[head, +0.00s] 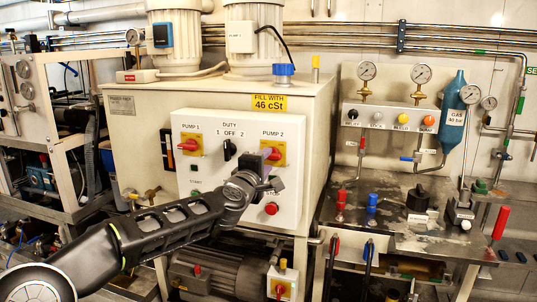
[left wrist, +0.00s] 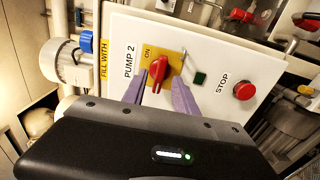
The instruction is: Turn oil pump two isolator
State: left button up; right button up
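The pump 2 isolator is a red rotary handle on a yellow plate, at the upper right of the white control panel (head: 208,168) in the head view. In the left wrist view its red handle (left wrist: 158,70) points at the ON mark. My left gripper (head: 273,172) is in front of the panel, just below the isolator, and partly hides it in the head view. In the left wrist view the two purple fingers of the left gripper (left wrist: 160,84) are apart, one on either side of the handle. I cannot tell whether they touch it. My right gripper is out of view.
The pump 1 isolator (head: 188,146) and black duty switch (head: 230,149) are left of pump 2. A green button (left wrist: 200,79) and red stop button (left wrist: 244,91) are close by. A worktop with valves (head: 420,235) stands to the right.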

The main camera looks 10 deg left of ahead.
pick_arm(q)
jog(key=shift+w+d+p, duration=0.15)
jog(key=shift+w+p, duration=0.2)
jog(key=shift+w, duration=1.05)
jog(key=shift+c, duration=0.4)
grip_shut()
